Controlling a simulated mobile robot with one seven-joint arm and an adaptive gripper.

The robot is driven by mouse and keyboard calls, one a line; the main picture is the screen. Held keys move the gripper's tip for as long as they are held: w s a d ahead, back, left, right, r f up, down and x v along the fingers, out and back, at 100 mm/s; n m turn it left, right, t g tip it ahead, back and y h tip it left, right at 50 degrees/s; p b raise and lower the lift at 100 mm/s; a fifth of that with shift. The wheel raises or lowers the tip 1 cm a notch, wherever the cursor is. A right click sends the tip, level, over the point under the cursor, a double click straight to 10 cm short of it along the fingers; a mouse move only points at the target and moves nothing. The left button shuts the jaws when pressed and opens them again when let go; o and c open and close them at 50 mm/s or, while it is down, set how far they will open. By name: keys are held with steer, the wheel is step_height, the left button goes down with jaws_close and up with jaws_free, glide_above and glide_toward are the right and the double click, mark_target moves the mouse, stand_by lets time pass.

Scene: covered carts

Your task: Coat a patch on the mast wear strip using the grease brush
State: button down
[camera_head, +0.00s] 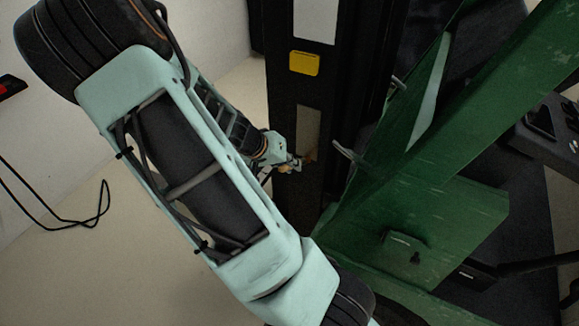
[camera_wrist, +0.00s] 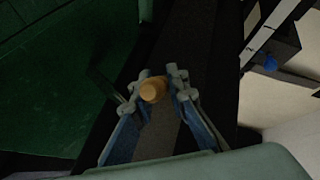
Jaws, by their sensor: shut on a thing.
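My gripper (camera_head: 293,164) is shut on the grease brush, close in front of the dark mast. In the wrist view the brush's round tan handle end (camera_wrist: 152,90) shows between the two fingertips (camera_wrist: 160,85). Its bristles are hidden there. The mast wear strip (camera_head: 309,126) is a grey-brown upright strip on the mast face, and my gripper is at its lower part. A small brownish spot (camera_head: 310,156) shows beside the fingertips; I cannot tell whether it is bristles or grease. Contact between brush and strip cannot be made out.
A yellow label (camera_head: 304,63) and a white plate (camera_head: 315,18) are on the mast above the strip. Green framework (camera_head: 440,220) with metal hooks stands close on the right. A black cable (camera_head: 75,222) lies on the floor at left. The floor left of the mast is otherwise clear.

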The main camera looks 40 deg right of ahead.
steer(key=shift+d+r, duration=0.1)
steer(key=shift+w+r+p, duration=0.1)
steer(key=shift+r+p, duration=0.7)
steer(key=shift+r, duration=0.75)
steer(key=shift+r, duration=0.15)
steer(key=shift+r+p, duration=0.9)
steer(key=shift+r, duration=0.5)
steer(key=shift+r+p, duration=0.9)
steer(key=shift+r, duration=0.7)
